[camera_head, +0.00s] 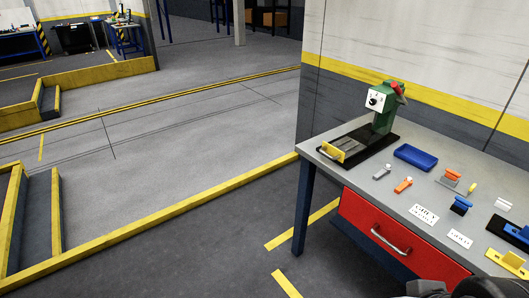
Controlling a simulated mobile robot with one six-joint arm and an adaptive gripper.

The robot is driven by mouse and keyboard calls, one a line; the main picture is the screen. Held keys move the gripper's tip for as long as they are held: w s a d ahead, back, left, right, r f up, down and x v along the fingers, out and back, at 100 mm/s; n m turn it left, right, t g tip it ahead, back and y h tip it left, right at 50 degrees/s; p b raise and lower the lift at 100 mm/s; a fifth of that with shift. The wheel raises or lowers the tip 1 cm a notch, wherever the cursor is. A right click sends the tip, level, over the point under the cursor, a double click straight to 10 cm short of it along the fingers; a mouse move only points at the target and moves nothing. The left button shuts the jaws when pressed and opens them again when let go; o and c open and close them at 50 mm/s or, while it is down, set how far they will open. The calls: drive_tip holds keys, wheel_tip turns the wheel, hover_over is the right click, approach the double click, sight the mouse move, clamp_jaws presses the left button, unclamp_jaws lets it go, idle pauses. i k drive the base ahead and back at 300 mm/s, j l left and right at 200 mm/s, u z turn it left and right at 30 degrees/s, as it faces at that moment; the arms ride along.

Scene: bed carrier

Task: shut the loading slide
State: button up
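A green machine (384,117) with a white panel, a black knob and a red part on top stands at the back left of the workbench. A long black base (372,137) runs from it toward the bench's left edge. The loading slide appears to be the part on this base with a yellow end piece (332,150), which sits at the outer end, well apart from the green body. The slide appears drawn out. My gripper's fingers are not in view; only dark parts, probably of my arm, show at the bottom right edge.
The workbench (330,162) has a red drawer (375,228), which looks closed. A blue tray (415,157), a grey part (381,172), an orange part (403,185) and several other small items lie right of the machine. A wall stands behind. Open floor lies left.

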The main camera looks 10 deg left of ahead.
sight(342, 147)
drive_tip(key=i+u, duration=0.1)
drive_tip(key=i, duration=0.3)
drive_tip(key=i+l+u, duration=0.15)
drive_tip(key=i, duration=0.25)
drive_tip(key=i+l+u, duration=0.1)
drive_tip(key=i, duration=0.3)
drive_tip(key=l, duration=0.1)
